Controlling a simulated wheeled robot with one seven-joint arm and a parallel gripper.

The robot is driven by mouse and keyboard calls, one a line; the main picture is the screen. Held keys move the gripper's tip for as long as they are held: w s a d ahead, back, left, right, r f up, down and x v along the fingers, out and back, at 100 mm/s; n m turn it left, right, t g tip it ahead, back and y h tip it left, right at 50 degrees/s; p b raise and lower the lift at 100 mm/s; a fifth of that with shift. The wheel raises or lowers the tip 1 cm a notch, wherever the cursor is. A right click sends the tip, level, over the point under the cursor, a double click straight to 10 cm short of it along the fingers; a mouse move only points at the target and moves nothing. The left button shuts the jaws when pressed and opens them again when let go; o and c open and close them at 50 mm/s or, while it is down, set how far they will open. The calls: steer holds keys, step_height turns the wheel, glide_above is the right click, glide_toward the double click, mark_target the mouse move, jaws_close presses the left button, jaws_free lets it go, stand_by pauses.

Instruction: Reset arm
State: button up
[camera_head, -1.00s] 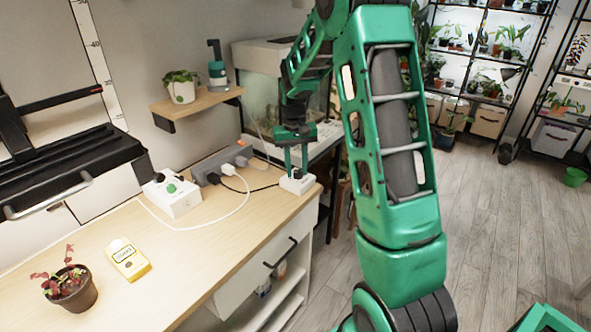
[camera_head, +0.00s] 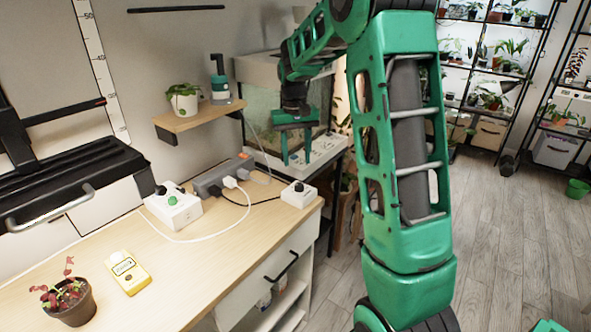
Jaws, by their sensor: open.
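My gripper (camera_head: 296,160) is open and empty, with its two green fingers pointing down. It hangs in the air in front of the glass tank, above and apart from the small white box with a dark knob (camera_head: 299,194) at the right end of the wooden bench (camera_head: 195,268). My green arm rises on the right and bends over at the top of the picture toward the gripper.
A white box with a green button (camera_head: 173,207) and a grey power strip (camera_head: 221,175) with cables lie on the bench. A yellow meter (camera_head: 130,273) and a potted red plant (camera_head: 69,301) are at front left. A shelf (camera_head: 199,116) and tank (camera_head: 262,107) stand behind.

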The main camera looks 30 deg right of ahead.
steer(key=shift+r, duration=0.65)
steer(key=shift+s, duration=0.1)
steer(key=s+r+m, duration=0.1)
steer(key=s+r, duration=0.2)
steer(key=s, duration=1.7)
steer(key=s+a+f, duration=0.2)
steer(key=s, duration=0.6)
steer(key=s+a+f, duration=0.1)
steer(key=s+a, duration=0.1)
steer(key=s, duration=0.6)
steer(key=shift+s+a+f+m+y, duration=0.15)
steer(key=shift+s+f+m+y, duration=0.05)
steer(key=shift+f+m+y, duration=0.2)
steer(key=shift+w+f, duration=0.2)
steer(key=shift+w, duration=0.4)
